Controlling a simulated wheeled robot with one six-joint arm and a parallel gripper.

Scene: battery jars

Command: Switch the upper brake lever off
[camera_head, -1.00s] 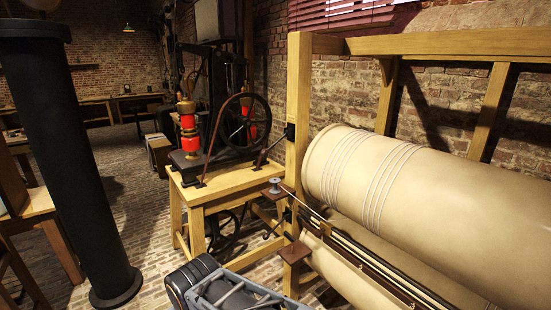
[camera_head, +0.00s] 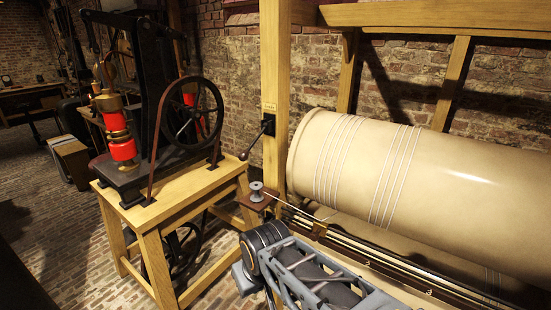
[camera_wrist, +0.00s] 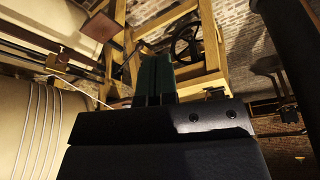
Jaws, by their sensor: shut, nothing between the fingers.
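The upper brake lever (camera_head: 257,139) is a dark handle on the wooden post (camera_head: 275,75), below a small brass plate (camera_head: 268,107). Its arm slants down and left from a black mount to a rounded knob. My gripper (camera_wrist: 155,65) shows only in the wrist view, with its dark green fingers shut together and empty. The fingers point toward the post and table frame. A dark lever-like piece (camera_wrist: 130,61) shows just left of the fingers, but I cannot tell which lever it is. No second lever can be made out in the head view.
A wooden table (camera_head: 160,209) carries a machine with a black flywheel (camera_head: 192,111) left of the post. A spool (camera_head: 257,191) sits on a small brown platform. The large cream cylinder (camera_head: 440,180) fills the right side. Brick floor (camera_head: 70,240) is open at the left.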

